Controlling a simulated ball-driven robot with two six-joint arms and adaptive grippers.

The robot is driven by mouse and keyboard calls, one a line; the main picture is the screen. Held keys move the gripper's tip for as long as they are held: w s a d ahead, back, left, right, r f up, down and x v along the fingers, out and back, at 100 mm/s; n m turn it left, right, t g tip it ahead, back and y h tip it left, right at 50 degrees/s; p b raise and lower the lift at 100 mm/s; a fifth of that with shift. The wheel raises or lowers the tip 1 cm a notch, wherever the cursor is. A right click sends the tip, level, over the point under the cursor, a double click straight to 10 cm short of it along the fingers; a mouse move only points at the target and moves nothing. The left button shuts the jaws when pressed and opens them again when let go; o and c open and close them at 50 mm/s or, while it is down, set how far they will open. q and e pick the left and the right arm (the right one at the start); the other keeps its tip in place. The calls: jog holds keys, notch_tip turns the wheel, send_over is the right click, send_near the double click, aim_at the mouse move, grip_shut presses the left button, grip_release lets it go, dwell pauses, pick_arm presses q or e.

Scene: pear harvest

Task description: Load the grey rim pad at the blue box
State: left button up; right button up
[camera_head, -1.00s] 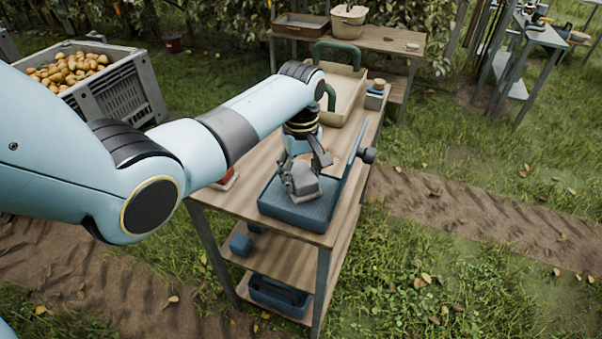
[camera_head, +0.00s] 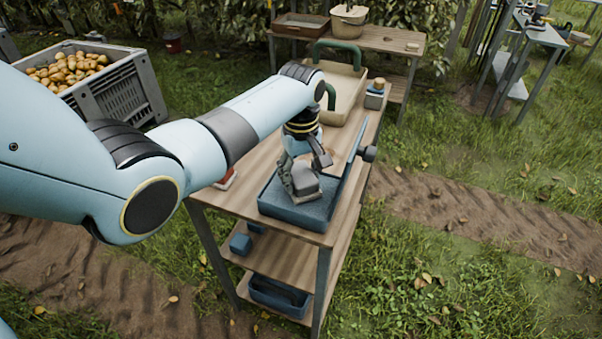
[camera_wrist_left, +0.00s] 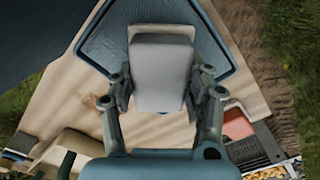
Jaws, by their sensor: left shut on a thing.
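The grey rim pad (camera_head: 304,183) is a small pale block held between the fingers of my left gripper (camera_head: 303,172). In the left wrist view the pad (camera_wrist_left: 161,70) shows large between both fingers of the left gripper (camera_wrist_left: 163,95). My left gripper is shut on it. The blue box (camera_head: 282,207) stands open at the near end of the wooden table, its lid raised on the right side. The pad is low at the box's opening; whether it touches the floor of the box I cannot tell. The box (camera_wrist_left: 95,42) also shows behind the pad in the wrist view.
The wooden table (camera_head: 240,188) has a cream tray (camera_head: 346,88) with green handles and a small grey holder (camera_head: 375,99) farther back. A grey crate of pears (camera_head: 118,97) stands at the left.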

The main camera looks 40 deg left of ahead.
aim_at(301, 172)
pick_arm(q)
jog(key=shift+f, duration=0.4)
dwell(0.8)
dwell(0.5)
dwell(0.5)
notch_tip(301, 172, up, 5)
jog(key=p, duration=0.5)
jog(key=shift+f, duration=0.2)
jog(key=shift+r+p, duration=0.3)
jog(key=shift+p, duration=0.2)
jog(key=shift+r, duration=0.9)
